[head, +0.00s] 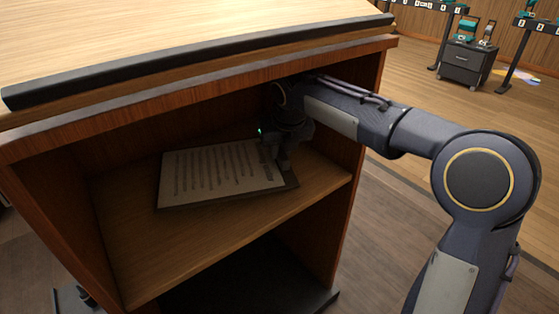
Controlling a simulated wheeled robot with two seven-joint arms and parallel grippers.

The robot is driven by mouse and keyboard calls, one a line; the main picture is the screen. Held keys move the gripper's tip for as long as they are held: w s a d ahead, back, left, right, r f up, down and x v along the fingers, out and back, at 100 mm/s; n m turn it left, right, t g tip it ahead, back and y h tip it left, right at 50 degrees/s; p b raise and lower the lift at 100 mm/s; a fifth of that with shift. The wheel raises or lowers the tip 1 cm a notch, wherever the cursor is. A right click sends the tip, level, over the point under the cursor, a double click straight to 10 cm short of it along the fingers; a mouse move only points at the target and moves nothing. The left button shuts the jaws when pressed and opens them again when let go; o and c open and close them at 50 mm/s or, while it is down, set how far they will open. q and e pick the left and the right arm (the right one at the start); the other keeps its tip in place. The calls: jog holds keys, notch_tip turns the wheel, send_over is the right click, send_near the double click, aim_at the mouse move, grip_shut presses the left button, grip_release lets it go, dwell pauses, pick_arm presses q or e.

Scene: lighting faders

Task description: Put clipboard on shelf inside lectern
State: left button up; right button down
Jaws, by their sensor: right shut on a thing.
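The wooden lectern (341,225) stands in front of me with its open side facing me. The clipboard (215,175), dark-edged with a printed white sheet, is inside the upper compartment. It lies nearly flat over the shelf (150,270); I cannot tell whether it touches the shelf all along. My right gripper (277,160) reaches in from the right and is shut on the clipboard at its right end. The fingertips are small and dark. My left gripper is not in view.
The lectern's slanted top with a dark front lip (200,62) hangs over the opening. Side walls bound the compartment. A darker lower compartment (250,285) lies below the shelf. A dark cabinet (468,65) stands far off at the upper right.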

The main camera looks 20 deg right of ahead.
jog(key=shift+w, duration=0.65)
notch_tip(320, 180, down, 4)
jog(key=b, duration=0.3)
jog(key=shift+r, duration=0.3)
jog(key=c, duration=1.3)
grip_release()
